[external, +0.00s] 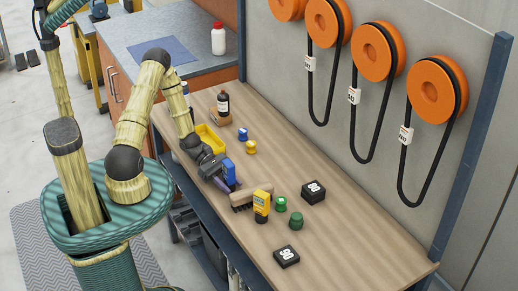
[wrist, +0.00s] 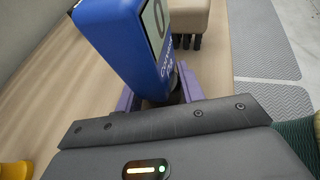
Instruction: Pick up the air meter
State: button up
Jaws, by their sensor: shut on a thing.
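A blue handheld meter (external: 229,172) with a pale display and white lettering stands between the fingers of my gripper (external: 225,183) over the wooden workbench. In the wrist view the blue meter (wrist: 125,40) fills the top middle, tilted. The purple fingers of my gripper (wrist: 155,95) are shut on its lower part. I cannot read its lettering fully or tell whether its bottom touches the bench. I cannot tell from labels which one is the air meter.
A wooden brush (external: 250,199) with dark bristles lies close to the right of my gripper.

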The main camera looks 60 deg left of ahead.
aim_at(233, 165)
jog(key=shift+r, duration=0.15)
notch_tip(233, 165, up, 10)
jog(key=shift+f, duration=0.1)
dwell(0.5)
jog(key=shift+f, duration=0.1)
